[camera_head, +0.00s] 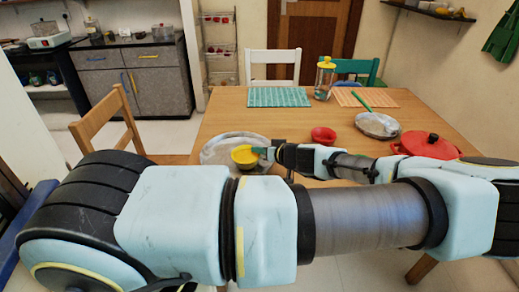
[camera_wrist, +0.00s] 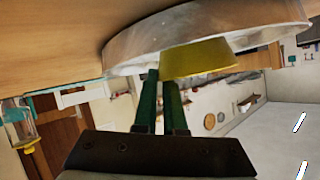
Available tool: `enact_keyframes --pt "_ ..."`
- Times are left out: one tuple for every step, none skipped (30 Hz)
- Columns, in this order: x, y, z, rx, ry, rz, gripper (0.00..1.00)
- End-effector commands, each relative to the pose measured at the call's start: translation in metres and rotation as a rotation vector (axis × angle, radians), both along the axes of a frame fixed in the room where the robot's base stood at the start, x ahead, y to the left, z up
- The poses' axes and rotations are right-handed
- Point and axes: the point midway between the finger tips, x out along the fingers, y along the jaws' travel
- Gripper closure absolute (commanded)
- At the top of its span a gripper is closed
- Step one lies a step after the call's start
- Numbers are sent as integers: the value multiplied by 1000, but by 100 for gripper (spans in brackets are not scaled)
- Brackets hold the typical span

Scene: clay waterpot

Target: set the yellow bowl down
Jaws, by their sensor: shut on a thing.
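The yellow bowl (camera_head: 244,159) is at the front left of the table, over the near right part of a large round grey dish (camera_head: 215,152). My gripper (camera_head: 264,152) reaches in from the right, its green fingers at the bowl's right rim. In the tilted wrist view, the fingers (camera_wrist: 163,76) are close together at the edge of the yellow bowl (camera_wrist: 205,60), shut on it. The grey dish (camera_wrist: 215,25) lies right beyond the bowl there. I cannot tell whether the bowl touches the dish. The bowl's inside is hidden in the wrist view.
A red bowl (camera_head: 323,135) stands right of my gripper. A grey pan (camera_head: 378,125) and a red lidded pot (camera_head: 428,146) are farther right. A bottle with a yellow top (camera_head: 325,78) stands between two placemats (camera_head: 279,97) at the back. The table's middle is clear.

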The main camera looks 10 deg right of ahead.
Motion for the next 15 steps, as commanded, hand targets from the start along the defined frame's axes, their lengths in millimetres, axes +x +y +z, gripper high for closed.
enact_keyframes --pt "0 0 0 0 0 0 100" --pt "0 0 0 0 0 0 100" --pt "0 0 -1 0 0 0 100" --pt "0 0 -2 0 0 0 100" --pt "0 0 -3 0 0 0 100" --pt "0 0 -3 -1 0 0 90" --pt "0 0 -2 0 0 0 86" --pt "0 0 -2 0 0 0 83" --pt "0 0 -2 0 0 0 79" --pt "0 0 -2 0 0 0 75" --pt "0 0 -2 0 0 0 72" --pt "0 0 -2 0 0 0 67" --pt "0 0 -2 0 0 0 64" --pt "0 0 -2 0 0 0 62" --pt "0 0 -2 0 0 0 62"
